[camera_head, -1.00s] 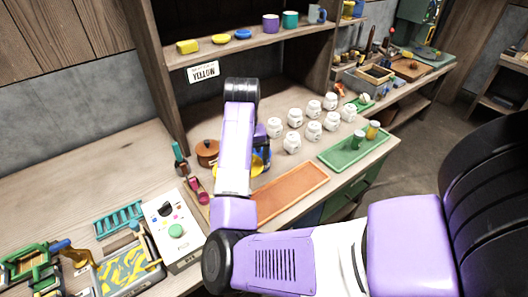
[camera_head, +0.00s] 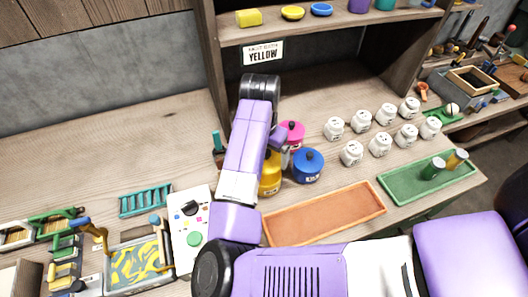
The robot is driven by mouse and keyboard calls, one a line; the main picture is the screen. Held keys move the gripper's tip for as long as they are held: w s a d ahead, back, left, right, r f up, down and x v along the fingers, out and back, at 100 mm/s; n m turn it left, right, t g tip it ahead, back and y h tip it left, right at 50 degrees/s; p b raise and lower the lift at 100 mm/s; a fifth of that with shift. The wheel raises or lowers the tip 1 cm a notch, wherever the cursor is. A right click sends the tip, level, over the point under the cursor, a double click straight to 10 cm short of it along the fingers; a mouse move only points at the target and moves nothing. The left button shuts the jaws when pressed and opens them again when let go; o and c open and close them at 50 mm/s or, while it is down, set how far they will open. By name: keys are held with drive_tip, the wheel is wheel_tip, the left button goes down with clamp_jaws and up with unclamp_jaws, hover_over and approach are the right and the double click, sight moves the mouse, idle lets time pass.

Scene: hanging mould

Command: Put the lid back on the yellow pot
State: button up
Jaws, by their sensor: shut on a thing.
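The yellow pot (camera_head: 269,183) stands on the bench just right of my arm's purple link, which covers its left side. Its top is partly covered, and I cannot tell a lid on or near it. A blue lidded pot (camera_head: 308,170) stands right of it, and a pink pot (camera_head: 293,132) stands behind. My gripper's fingers are hidden behind my arm, so I see neither them nor anything in them.
An orange tray (camera_head: 325,215) lies in front of the pots. Several white jars (camera_head: 380,145) stand to the right, near a green tray (camera_head: 400,187). A white control box (camera_head: 192,225) is at left. A "YELLOW" sign (camera_head: 263,53) hangs behind below a shelf (camera_head: 300,27).

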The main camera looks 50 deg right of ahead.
drive_tip(key=shift+f+b, duration=2.55)
drive_tip(key=shift+f, duration=0.6)
drive_tip(key=shift+p, duration=0.35)
drive_tip(key=shift+f, duration=0.15)
idle(0.4)
drive_tip(key=o, duration=1)
